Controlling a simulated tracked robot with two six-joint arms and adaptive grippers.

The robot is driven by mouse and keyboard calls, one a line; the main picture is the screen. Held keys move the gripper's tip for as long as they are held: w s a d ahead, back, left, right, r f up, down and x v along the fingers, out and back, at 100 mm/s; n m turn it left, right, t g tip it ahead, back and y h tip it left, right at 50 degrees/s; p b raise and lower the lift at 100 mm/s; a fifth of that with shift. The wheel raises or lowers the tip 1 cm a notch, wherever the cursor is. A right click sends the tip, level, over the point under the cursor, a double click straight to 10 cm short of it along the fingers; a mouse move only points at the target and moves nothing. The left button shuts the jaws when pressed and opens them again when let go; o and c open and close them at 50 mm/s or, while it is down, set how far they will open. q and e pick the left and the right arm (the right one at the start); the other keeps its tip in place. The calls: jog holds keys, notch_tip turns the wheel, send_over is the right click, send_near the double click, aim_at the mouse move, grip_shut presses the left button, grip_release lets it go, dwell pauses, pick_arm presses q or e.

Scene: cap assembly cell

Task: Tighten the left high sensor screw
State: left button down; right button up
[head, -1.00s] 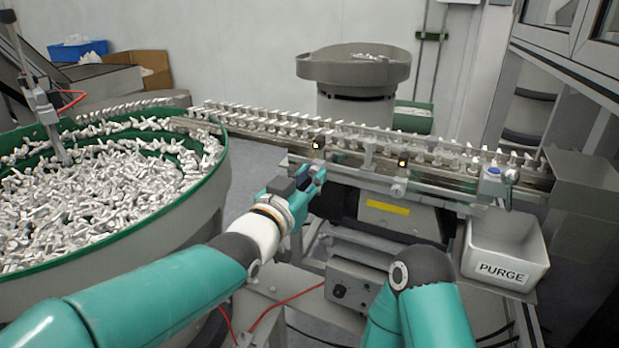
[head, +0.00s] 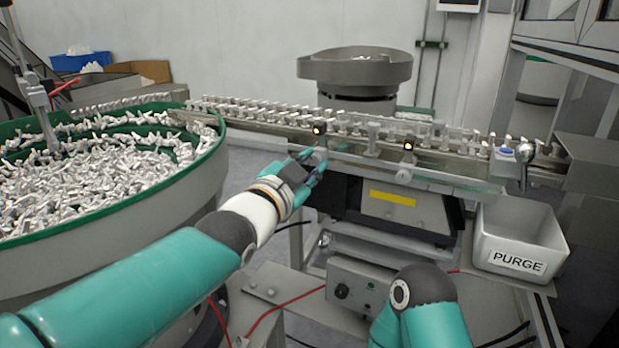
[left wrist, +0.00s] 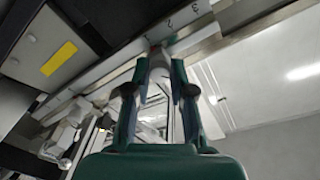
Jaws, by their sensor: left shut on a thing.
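The left high sensor (head: 319,128) is a small black block with a lit orange spot on the rail's front side. Below it is a pale grey screw knob (head: 319,155). My left gripper (head: 314,161) is at this knob, reaching it from the front left. In the left wrist view, the two green-and-black fingers of my left gripper (left wrist: 162,80) are closed around the pale knob (left wrist: 158,66), just below the rail. The fingers partly hide the knob. My right gripper is out of view; only part of my right arm shows at the bottom.
A second lit sensor (head: 409,145) with its own knob (head: 403,176) is further right. The rail (head: 455,157) carries a row of pale caps. The green-rimmed bowl (head: 205,165) is close on the left. The PURGE bin (head: 520,262) is at the right.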

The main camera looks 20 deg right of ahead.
pick_arm(q)
jog(key=m+b, duration=0.2)
jog(key=m, duration=0.2)
jog(key=shift+f+m, duration=0.15)
jog(key=shift+m, duration=0.15)
jog(key=m+b, duration=0.1)
jog(key=m, duration=0.3)
jog(key=shift+f, duration=0.1)
jog(key=c, duration=1)
grip_release()
jog(key=shift+s+a+r, duration=0.1)
jog(key=shift+r, duration=0.15)
jog(key=shift+s+a, duration=0.15)
jog(key=shift+a, duration=0.05)
jog(key=v, duration=1.1)
